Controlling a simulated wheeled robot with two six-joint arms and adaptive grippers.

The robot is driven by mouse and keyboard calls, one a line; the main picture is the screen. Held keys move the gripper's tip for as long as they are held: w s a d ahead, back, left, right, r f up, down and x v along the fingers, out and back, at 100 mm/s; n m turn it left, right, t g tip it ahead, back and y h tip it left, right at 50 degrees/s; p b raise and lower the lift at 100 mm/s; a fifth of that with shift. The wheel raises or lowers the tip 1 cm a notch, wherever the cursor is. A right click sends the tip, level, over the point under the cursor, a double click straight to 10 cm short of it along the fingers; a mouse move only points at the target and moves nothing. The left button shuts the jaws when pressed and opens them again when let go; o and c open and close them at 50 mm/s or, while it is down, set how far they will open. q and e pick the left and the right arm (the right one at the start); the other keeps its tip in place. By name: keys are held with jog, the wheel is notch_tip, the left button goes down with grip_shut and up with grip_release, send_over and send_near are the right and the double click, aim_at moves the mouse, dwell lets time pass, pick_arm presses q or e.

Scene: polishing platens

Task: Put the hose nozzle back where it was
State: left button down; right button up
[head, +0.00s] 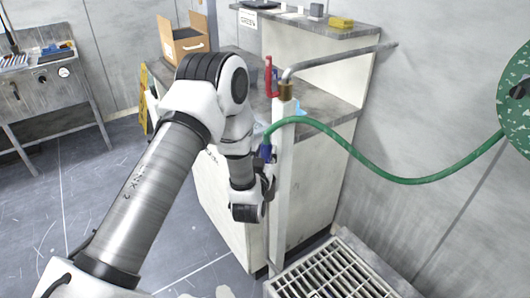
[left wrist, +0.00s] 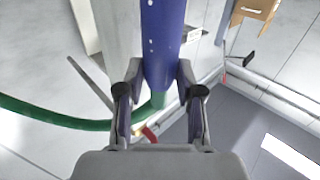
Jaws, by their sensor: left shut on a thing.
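The hose nozzle is a blue cylinder (head: 266,152) at the end of the green hose (head: 390,177). It stands beside the white post (head: 281,200). In the left wrist view the blue nozzle (left wrist: 163,40) lies between the two fingers, with the green hose (left wrist: 50,117) leaving it and the pale post (left wrist: 112,30) close on its left. My left gripper (head: 266,172) is shut on the nozzle; it also shows in the left wrist view (left wrist: 160,85). The arm partly hides the nozzle in the head view. I cannot tell whether nozzle and post touch. My right gripper is out of view.
A red handle (head: 269,77), brass fitting (head: 285,91) and bent metal pipe (head: 340,58) top the post. The hose runs to a green disc (head: 515,100) at the wall. A metal grate (head: 335,277) lies below, and a grey-topped counter (head: 325,108) stands behind.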

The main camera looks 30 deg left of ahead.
pick_arm(q)
jog(key=c, duration=0.7)
grip_release()
jog(key=shift+f, duration=0.1)
jog(key=shift+c, duration=0.2)
jog(key=shift+r, duration=0.2)
jog(key=b+v, duration=0.2)
jog(key=v, duration=0.9)
jog(key=s+d+f+m+g+h, duration=0.15)
jog(key=s+f+g, duration=0.25)
jog(key=f, duration=0.5)
jog(key=s+d+f+g+h, duration=0.3)
jog(key=s+f+g, duration=0.1)
jog(key=f, duration=0.6)
jog(key=s+d+f+m+g+h, duration=0.1)
jog(key=s+f+g, duration=0.3)
jog(key=s, duration=0.5)
jog(key=s+d+f+m+g+h, duration=0.1)
jog(key=s+d+f+g, duration=0.2)
jog(key=s+f, duration=0.3)
jog(key=s+g, duration=0.1)
jog(key=s, duration=0.3)
jog(key=shift+f+g, duration=0.25)
jog(key=shift+g, duration=0.05)
